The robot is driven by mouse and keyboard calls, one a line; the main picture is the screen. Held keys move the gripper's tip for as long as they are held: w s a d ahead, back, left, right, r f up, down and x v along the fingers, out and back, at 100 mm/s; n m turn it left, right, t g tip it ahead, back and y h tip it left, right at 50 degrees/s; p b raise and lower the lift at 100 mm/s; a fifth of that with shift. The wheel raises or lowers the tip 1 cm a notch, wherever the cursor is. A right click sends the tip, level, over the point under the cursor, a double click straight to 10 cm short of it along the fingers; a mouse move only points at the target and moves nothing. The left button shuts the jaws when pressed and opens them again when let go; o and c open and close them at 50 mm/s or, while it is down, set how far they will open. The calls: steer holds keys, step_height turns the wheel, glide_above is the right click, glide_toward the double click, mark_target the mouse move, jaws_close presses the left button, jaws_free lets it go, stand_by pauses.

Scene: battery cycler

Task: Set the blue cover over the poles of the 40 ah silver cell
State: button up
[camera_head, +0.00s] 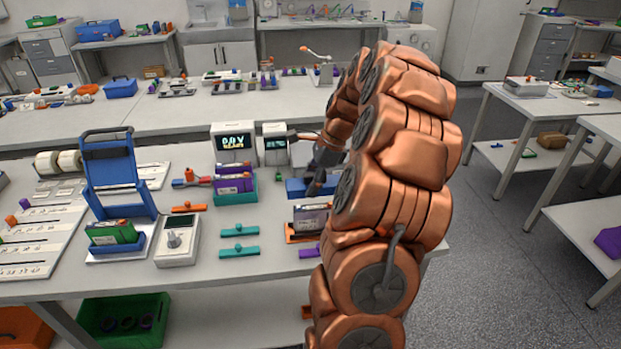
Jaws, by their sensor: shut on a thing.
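My gripper (318,181) points down over the right part of the bench, beside a blue piece (297,188). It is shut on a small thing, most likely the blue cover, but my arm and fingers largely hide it. I cannot tell whether the blue piece is a tray or part of the cover. A silver-grey cell (310,219) stands in an orange tray (292,237) just in front of the gripper. An orange piece shows at its top. My arm hides its right side, and its label is too small to read.
Loose covers lie nearby: orange (188,207), two teal (239,230) and purple (309,252). A purple cell (234,184) stands in a teal tray left of the gripper. Display boxes (233,143) stand behind. A blue stand (112,170) and a white meter (177,241) are left.

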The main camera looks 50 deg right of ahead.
mark_target(308, 208)
steer(key=shift+f+b, duration=1.05)
steer(key=shift+f, duration=2.25)
steer(key=shift+f, duration=0.1)
steer(key=o, duration=1.3)
steer(key=shift+o, duration=0.2)
steer(key=v, duration=1.2)
